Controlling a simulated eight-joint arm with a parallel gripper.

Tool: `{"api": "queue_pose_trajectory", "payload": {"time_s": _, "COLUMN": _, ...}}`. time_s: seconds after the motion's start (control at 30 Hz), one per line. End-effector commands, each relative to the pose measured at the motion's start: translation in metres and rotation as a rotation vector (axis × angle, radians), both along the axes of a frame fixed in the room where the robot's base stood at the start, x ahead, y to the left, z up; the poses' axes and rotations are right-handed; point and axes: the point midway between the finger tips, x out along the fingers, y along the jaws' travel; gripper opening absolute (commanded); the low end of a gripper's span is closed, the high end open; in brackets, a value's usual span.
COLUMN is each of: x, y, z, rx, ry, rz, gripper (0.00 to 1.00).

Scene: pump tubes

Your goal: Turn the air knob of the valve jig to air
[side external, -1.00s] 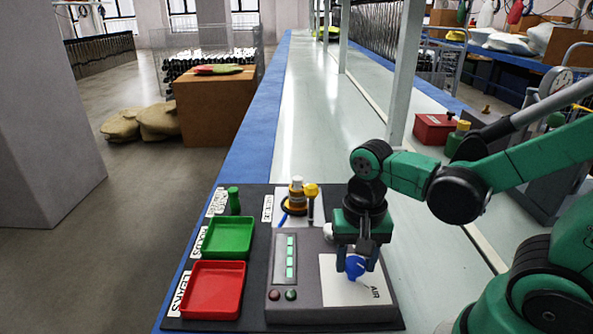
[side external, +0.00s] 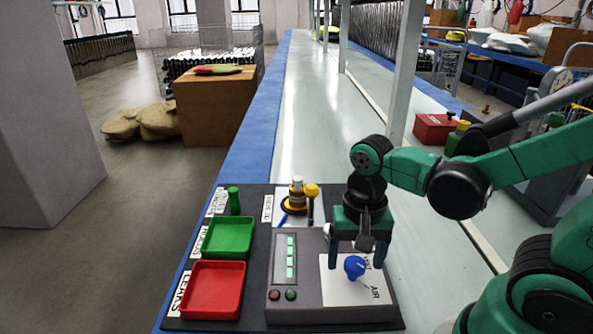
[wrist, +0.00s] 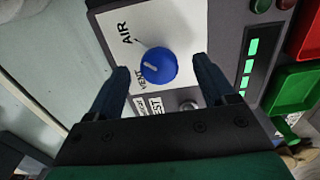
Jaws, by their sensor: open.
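The round blue air knob (side external: 354,267) sits on the white plate (side external: 337,288) of the grey valve jig (side external: 310,297). The wrist view shows the knob (wrist: 158,67) with a short pale mark on its top; the mark lies on the side towards the labels, but which label it points at is hard to tell. The AIR label (wrist: 125,32) is at the knob's upper left and the VENT label (wrist: 138,80) at its lower left. My gripper (side external: 359,266) is open, with its fingers (wrist: 161,64) on either side of the knob and visible gaps to it.
A green tray (side external: 226,239) and a red tray (side external: 211,290) lie left of the jig. The jig has a green-lit strip (side external: 291,258) and two buttons. The conveyor beyond is clear.

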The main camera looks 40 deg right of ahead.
Motion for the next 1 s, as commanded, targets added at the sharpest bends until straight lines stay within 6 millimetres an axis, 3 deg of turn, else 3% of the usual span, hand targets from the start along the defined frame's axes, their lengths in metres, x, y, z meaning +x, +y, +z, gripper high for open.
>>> {"api": "queue_pose_trajectory", "payload": {"time_s": 0.5, "x": -0.001, "y": 0.0, "z": 0.047, "rx": 0.0, "ry": 0.0, "rz": 0.0, "gripper": 0.76}}
{"api": "queue_pose_trajectory", "payload": {"time_s": 0.9, "x": 0.0, "y": 0.0, "z": 0.05, "rx": 0.001, "ry": -0.005, "rz": 0.006, "gripper": 0.76}}
{"api": "queue_pose_trajectory", "payload": {"time_s": 1.0, "x": 0.005, "y": -0.001, "z": 0.05, "rx": -0.001, "ry": -0.075, "rz": 0.093, "gripper": 0.76}}
